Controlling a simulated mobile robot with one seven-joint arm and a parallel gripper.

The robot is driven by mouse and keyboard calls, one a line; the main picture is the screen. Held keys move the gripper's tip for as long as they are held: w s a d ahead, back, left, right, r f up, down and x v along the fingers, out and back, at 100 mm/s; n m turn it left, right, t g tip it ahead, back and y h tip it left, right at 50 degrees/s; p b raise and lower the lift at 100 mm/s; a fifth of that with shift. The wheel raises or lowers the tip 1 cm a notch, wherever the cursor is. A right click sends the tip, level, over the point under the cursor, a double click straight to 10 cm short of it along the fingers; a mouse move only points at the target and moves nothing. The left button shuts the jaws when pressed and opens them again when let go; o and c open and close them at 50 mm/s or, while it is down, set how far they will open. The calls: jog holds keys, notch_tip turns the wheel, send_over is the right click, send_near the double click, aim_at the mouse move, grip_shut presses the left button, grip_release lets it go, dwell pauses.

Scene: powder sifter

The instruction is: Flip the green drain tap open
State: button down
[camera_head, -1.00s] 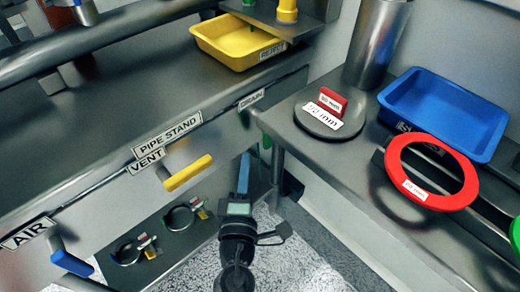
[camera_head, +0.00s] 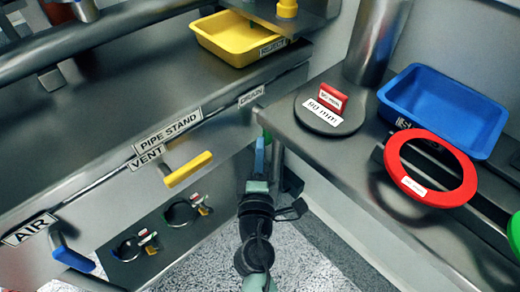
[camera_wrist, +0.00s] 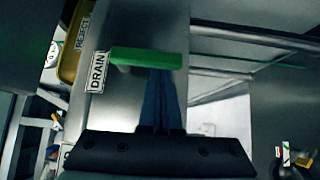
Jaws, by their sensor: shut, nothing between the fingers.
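The green drain tap handle (camera_wrist: 146,58) lies across the wrist view as a bar, beside the DRAIN label (camera_wrist: 98,72). My gripper (camera_wrist: 162,76) is shut and empty, its blue fingers together, with the tips at the lower edge of the bar; I cannot tell whether they touch it. In the head view, my gripper (camera_head: 260,143) points up beside the panel, below the DRAIN label (camera_head: 251,96). Only a small green bit of the tap (camera_head: 267,134) shows there, by the bench corner; the rest is hidden.
The yellow vent handle (camera_head: 188,169) and blue air handle (camera_head: 73,260) stick out from the panel to the left. Two clamps (camera_head: 181,213) sit on a low shelf. The right bench (camera_head: 365,190) has its corner close to my gripper and carries a blue tray (camera_head: 445,105) and red ring (camera_head: 432,195).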

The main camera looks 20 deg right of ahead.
aim_at(271, 140)
jog(key=shift+d+f+n+t+b, duration=0.2)
jog(key=shift+f+n+t+b, duration=0.1)
jog(key=shift+b, duration=1.1)
jog(key=b, duration=0.3)
jog(key=d+f+n+t+b, duration=0.1)
jog(key=b, duration=0.3)
jog(key=shift+w+d+f+n+t+h, duration=0.15)
jog(key=shift+w+n+t+h, duration=0.1)
jog(key=shift+n+t+h, duration=0.05)
jog(key=n+t+b, duration=0.1)
jog(key=b, duration=0.3)
jog(key=d+n+t+b, duration=0.1)
jog(key=n+b, duration=0.1)
jog(key=b, duration=0.2)
jog(key=shift+w+d, duration=0.25)
jog(key=shift+w, duration=0.05)
jog(key=w+d+r+n+t+y+b, duration=0.2)
jog(key=d+n+t+y+b, duration=0.3)
jog(key=n+b, duration=0.4)
jog(key=shift+d+r+y+b, duration=0.5)
jog(key=shift+r+b, duration=0.4)
jog(key=shift+b, duration=0.1)
jog(key=shift+w+r, duration=0.1)
